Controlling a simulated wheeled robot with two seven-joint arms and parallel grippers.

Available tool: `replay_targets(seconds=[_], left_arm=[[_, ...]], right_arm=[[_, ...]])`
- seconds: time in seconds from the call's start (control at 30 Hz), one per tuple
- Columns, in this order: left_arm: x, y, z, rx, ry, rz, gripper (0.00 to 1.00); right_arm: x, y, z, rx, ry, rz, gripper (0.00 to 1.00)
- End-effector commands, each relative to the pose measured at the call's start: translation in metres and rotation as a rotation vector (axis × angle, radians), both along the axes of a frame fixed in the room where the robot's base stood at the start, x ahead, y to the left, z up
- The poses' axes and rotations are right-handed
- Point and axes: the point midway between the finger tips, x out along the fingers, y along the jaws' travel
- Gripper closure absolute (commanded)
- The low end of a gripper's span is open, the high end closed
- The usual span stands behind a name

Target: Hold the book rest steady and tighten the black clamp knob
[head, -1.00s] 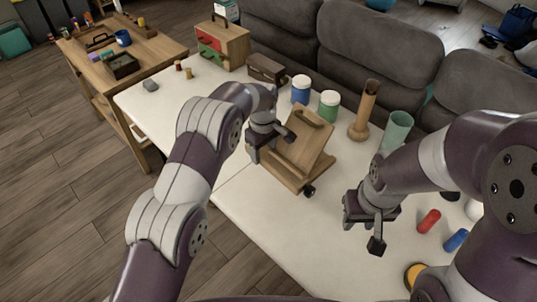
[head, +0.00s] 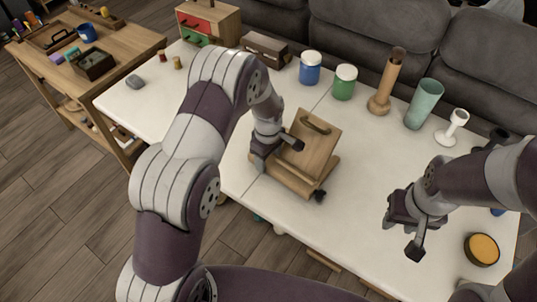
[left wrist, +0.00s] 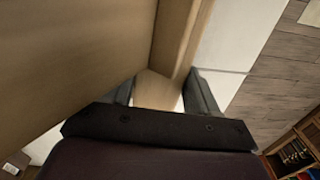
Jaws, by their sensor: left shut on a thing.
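The wooden book rest (head: 312,150) stands on the white table with its sloped board and handle raised. Its black clamp knob (head: 320,196) sits low at the right front corner of the base. My left gripper (head: 278,148) is shut on the left side of the rest. In the left wrist view, wood (left wrist: 155,92) lies between its two fingers, and the sloped board fills the upper left. My right gripper (head: 405,232) is open and empty over the table, right of the knob and apart from it.
Blue (head: 310,68) and green (head: 344,82) jars, a wooden vase (head: 388,80), a green glass (head: 424,104) and a white cup (head: 453,128) stand along the back. A yellow-topped round tin (head: 481,249) is at the right. The table between knob and right gripper is clear.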

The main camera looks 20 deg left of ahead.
Motion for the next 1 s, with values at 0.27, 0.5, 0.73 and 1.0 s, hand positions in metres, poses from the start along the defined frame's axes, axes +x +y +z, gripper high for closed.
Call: replay_targets(seconds=[0.27, 0.5, 0.73, 1.0], left_arm=[[0.0003, 0.0001, -0.0073, 0.000, 0.000, 0.000, 0.86], [0.0003, 0.0001, -0.0075, 0.000, 0.000, 0.000, 0.86], [0.0004, 0.0001, -0.0107, 0.000, 0.000, 0.000, 0.86], [0.0001, 0.0001, -0.0108, 0.000, 0.001, -0.001, 0.86]], right_arm=[[0.0000, 0.0002, -0.0067, 0.000, 0.000, 0.000, 0.62], [-0.0001, 0.0002, -0.0068, 0.000, 0.000, 0.000, 0.62], [-0.0001, 0.0002, -0.0080, 0.000, 0.000, 0.000, 0.62], [-0.0001, 0.0002, -0.0078, 0.000, 0.000, 0.000, 0.46]])
